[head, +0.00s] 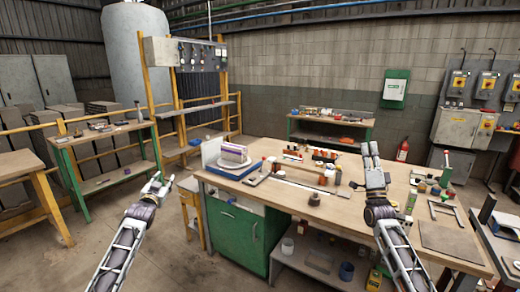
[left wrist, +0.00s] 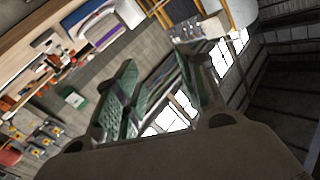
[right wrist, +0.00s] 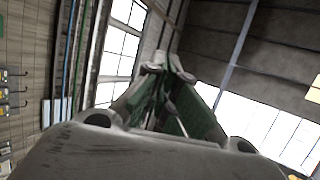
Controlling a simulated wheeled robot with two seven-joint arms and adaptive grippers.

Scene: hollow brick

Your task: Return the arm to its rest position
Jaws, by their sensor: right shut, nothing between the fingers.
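My left gripper (head: 158,184) is raised in the air left of the workbench, with nothing in it. In the left wrist view its two green-padded fingers (left wrist: 165,95) stand apart. My right gripper (head: 371,158) points up above the right half of the workbench (head: 262,197). In the right wrist view its fingers (right wrist: 165,75) meet at the tips, with nothing held between them. Both forearms come in from the bottom of the head view. The hollow brick cannot be made out for certain among the items on the bench.
Tools and small parts lie along the bench. Open floor lies left of the bench.

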